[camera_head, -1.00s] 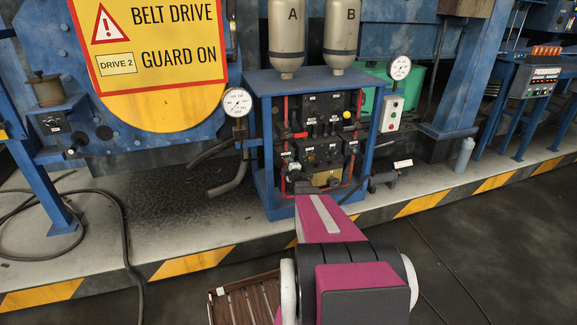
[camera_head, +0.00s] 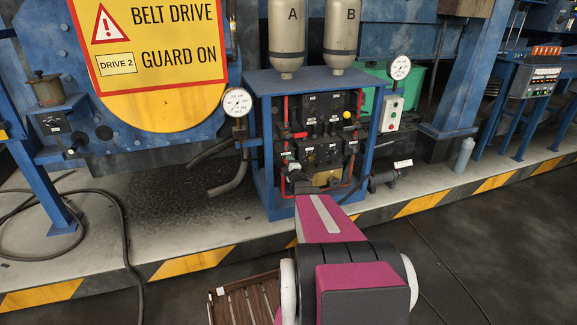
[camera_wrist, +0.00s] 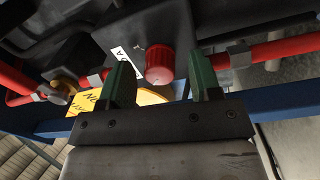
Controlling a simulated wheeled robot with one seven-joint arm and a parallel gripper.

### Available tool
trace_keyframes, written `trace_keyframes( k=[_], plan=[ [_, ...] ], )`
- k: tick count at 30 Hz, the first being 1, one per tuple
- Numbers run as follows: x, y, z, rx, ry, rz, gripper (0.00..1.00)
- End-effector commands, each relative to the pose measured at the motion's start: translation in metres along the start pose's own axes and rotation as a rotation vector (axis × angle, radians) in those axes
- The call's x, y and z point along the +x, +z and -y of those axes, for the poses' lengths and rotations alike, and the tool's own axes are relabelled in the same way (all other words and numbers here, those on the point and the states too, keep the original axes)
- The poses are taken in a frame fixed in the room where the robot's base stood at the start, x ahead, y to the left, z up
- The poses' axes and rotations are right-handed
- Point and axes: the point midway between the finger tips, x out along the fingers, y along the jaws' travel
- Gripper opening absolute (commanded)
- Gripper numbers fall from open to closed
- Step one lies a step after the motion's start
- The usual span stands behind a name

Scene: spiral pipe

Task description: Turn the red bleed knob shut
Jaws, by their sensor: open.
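The red bleed knob (camera_wrist: 159,66) is a ridged red cap on the dark block in the wrist view. My gripper (camera_wrist: 161,72) has its two green fingers apart, one on each side of the knob. A gap shows between the knob and each finger, wider on the right. Whether the fingertips reach fully along the knob's depth is hard to tell. In the head view my wrist reaches the lower front of the blue-framed valve panel (camera_head: 325,106); the knob cannot be made out there.
Red pipes (camera_wrist: 285,50) run on both sides of the block in the wrist view. A blue frame bar (camera_wrist: 270,101) crosses near the fingers. A yellow tag (camera_wrist: 148,97) sits behind them. In the head view a gauge (camera_head: 237,102) stands left of the panel.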

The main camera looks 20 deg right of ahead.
Motion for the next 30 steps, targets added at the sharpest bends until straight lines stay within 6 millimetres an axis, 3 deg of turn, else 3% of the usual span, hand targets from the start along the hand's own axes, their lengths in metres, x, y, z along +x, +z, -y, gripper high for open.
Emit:
trace_keyframes(
  k=[8, 19, 24, 30],
  plan=[
    [-0.028, -0.001, -0.001, 0.0, -0.001, 0.001, 0.58],
    [-0.095, -0.001, -0.001, -0.001, -0.001, 0.001, 0.58],
    [-0.107, -0.001, 0.0, -0.001, -0.001, 0.0, 0.58],
    [-0.107, 0.0, 0.0, -0.001, -0.001, 0.0, 0.58]
  ],
)
